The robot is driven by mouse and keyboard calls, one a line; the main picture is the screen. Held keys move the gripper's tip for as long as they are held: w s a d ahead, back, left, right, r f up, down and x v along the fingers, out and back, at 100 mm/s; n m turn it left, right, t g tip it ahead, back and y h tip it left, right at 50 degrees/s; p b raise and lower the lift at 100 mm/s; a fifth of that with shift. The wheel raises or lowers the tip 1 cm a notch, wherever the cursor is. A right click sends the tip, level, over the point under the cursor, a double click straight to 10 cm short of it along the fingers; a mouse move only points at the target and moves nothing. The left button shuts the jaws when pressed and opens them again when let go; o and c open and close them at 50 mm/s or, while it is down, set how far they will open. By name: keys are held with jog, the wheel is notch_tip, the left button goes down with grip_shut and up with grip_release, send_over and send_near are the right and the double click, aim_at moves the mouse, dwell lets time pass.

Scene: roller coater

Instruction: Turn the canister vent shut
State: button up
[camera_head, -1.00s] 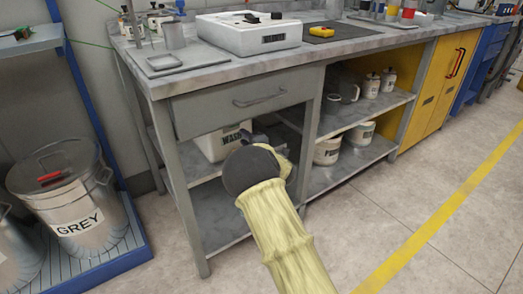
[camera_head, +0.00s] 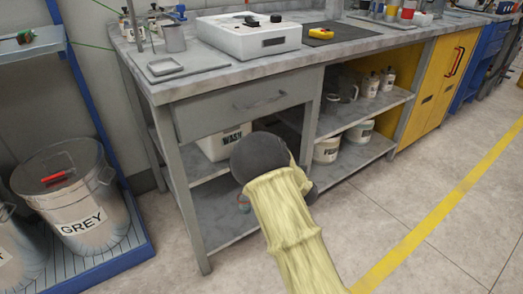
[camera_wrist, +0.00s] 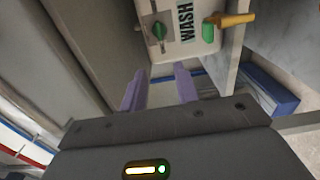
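The white canister marked WASH (camera_head: 215,148) stands on the shelf under the bench drawer, partly hidden by my arm in the head view. In the wrist view the canister (camera_wrist: 179,50) is at the top. A yellow-orange tap (camera_wrist: 236,19) with a green part (camera_wrist: 208,32) is on the right. My gripper (camera_wrist: 161,70) has its two purple fingers apart and empty, just short of the canister and below the knob in the picture. In the head view my wrist hides the fingers.
The grey bench top (camera_head: 190,83) and drawer (camera_head: 243,103) are above the canister's shelf. A bench leg (camera_head: 186,195) stands to the left and a divider (camera_head: 311,120) to the right. A bin marked GREY (camera_head: 80,205) is at far left. The floor at right is clear.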

jog(key=s+d+r+m+g+h+p, duration=0.2)
jog(key=s+d+m+h, duration=0.25)
jog(key=d+m, duration=0.3)
jog(key=s+d+r+m+g+h+p, duration=0.2)
jog(key=s+d+m+h, duration=0.25)
jog(key=d+m, duration=0.3)
jog(key=s+r+m+g+h+p, duration=0.15)
jog(key=s+m+g, duration=0.3)
jog(key=s, duration=0.75)
jog(key=s+r+m+g+y+p, duration=0.1)
jog(key=s+r+m+g+p, duration=0.4)
jog(key=s, duration=0.7)
notch_tip(320, 180, up, 34)
jog(key=t+p, duration=0.1)
jog(key=p, duration=3.4)
jog(key=shift+r, duration=0.15)
jog(key=shift+a+m+h, duration=0.1)
jog(key=shift+m+h, duration=0.15)
